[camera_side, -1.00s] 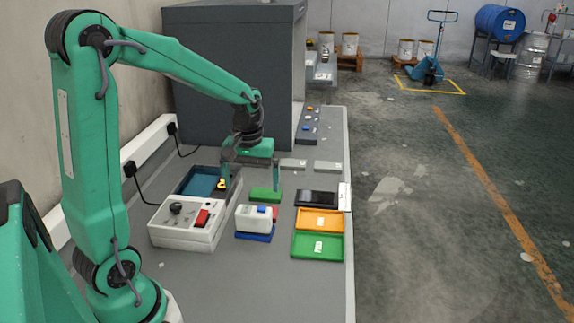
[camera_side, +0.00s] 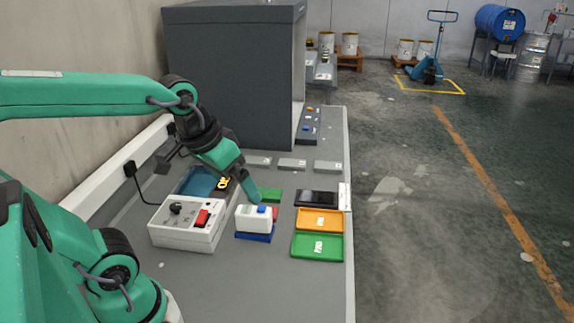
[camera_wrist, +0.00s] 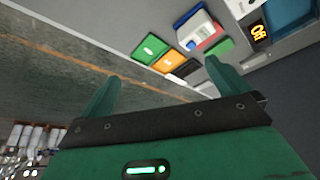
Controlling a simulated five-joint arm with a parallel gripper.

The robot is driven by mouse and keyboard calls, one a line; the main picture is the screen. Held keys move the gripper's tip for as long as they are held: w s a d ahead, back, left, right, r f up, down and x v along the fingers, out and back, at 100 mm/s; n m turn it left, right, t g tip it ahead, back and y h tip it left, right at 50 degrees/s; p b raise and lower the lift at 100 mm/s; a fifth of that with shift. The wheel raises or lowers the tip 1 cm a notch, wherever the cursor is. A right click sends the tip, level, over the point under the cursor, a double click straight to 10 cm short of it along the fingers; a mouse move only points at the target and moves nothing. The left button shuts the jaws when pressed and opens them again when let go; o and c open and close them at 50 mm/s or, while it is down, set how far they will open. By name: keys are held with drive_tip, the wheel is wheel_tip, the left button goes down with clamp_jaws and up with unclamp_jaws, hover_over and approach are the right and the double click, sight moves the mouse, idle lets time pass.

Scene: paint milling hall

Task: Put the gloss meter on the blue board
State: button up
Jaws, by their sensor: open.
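The gloss meter, a white box with a blue button on top (camera_side: 253,220), sits on the blue board (camera_side: 257,238), whose front edge shows below it. The meter (camera_wrist: 194,30) and the blue board (camera_wrist: 187,15) also show at the top of the wrist view. My gripper (camera_wrist: 160,75) is open with nothing between its fingers. In the side view, one finger points down above and behind the meter; the other finger is not clearly visible. A visible gap between finger and meter cannot be judged there.
A white control box with a red switch (camera_side: 203,217) stands left of the meter. Orange (camera_side: 320,220), green (camera_side: 317,247) and black (camera_side: 317,198) trays lie right. The front bench is clear.

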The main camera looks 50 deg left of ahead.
drive_tip(key=shift+s+d+r+m+t, duration=0.1)
drive_tip(key=shift+s+d+m+t, duration=0.25)
drive_tip(key=shift+s, duration=0.3)
drive_tip(key=shift+s+d+r+m+t, duration=0.1)
drive_tip(key=shift+s+d+m+t, duration=0.05)
drive_tip(key=shift+s+d+m, duration=0.4)
